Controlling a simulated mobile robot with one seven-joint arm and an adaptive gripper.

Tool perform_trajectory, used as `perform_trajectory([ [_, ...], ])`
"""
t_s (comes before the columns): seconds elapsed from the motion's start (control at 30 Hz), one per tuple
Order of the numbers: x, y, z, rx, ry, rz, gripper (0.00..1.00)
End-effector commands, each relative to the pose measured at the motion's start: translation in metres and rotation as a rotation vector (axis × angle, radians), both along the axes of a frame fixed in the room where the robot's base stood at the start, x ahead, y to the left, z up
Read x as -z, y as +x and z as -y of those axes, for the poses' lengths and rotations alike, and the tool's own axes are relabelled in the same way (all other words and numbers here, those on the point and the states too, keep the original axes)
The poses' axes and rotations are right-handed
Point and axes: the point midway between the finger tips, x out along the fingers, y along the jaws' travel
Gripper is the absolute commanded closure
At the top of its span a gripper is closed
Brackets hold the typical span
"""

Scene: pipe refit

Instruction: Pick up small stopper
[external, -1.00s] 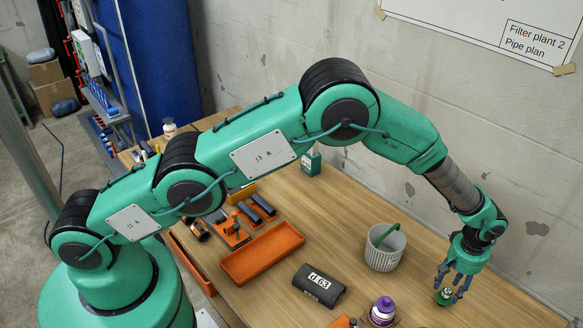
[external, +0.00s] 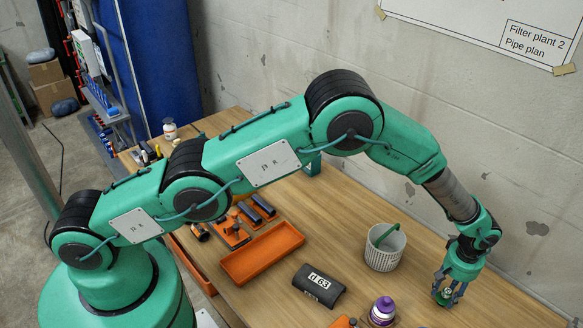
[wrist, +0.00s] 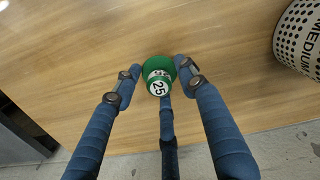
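The small stopper (wrist: 158,75) is green with a white top marked 25. It stands on the wooden table near the right edge in the external view (external: 446,293). My gripper (external: 447,297) is lowered around it, pointing down. In the wrist view my gripper's blue fingers (wrist: 158,84) surround the stopper, one on the left, one on the right and one at the near side. The fingers are spread. The left fingertip is very close to the stopper, and I cannot tell whether any finger touches it.
A white perforated basket (external: 385,249) with a green handle stands left of my gripper. A purple-capped bottle (external: 383,311) and a dark block marked d 63 (external: 319,285) are further left. An orange tray (external: 262,254) lies beyond them. The wall is close behind the table.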

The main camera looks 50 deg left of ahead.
Motion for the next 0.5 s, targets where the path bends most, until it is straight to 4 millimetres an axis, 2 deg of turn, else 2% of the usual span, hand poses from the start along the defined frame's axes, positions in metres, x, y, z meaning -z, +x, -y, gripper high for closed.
perform_trajectory([
  [0.03,0.0,0.0,0.0,0.0,0.0,0.0,0.73],
  [0.17,-0.0001,0.0,0.0,0.0,0.0,0.0,0.99],
  [0.5,-0.0013,0.0003,0.0002,0.0,-0.001,0.0,1.0],
])
